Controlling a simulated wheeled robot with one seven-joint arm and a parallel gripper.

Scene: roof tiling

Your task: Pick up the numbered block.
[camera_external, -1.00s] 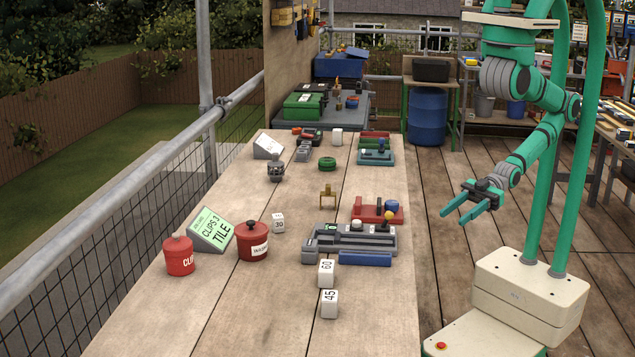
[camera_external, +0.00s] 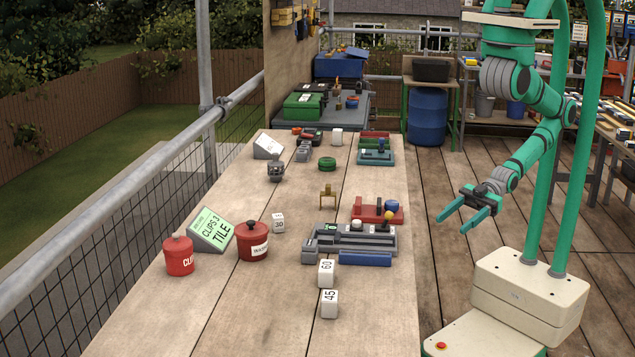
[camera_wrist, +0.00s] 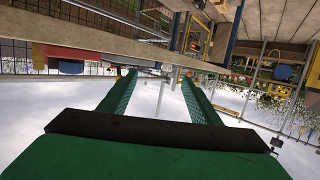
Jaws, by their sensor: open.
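Three white numbered blocks stand on the wooden table in the external view. One marked 60 (camera_external: 326,273) and one marked 45 (camera_external: 329,304) stand near the table's front. One marked 30 (camera_external: 279,223) stands farther back, beside a red pot. My gripper (camera_external: 456,220) is open and empty, beyond the table's right edge and apart from every block. In the wrist view its two green fingers (camera_wrist: 158,98) are spread with nothing between them. No numbered block can be made out in that view.
A green sign reading CLIPS 3 TILE (camera_external: 212,230) stands near two red lidded pots (camera_external: 179,256). A grey tray (camera_external: 350,243) with a blue bar (camera_external: 365,258) lies right of the blocks. A small brass piece (camera_external: 328,196) stands mid-table. The table's near end is clear.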

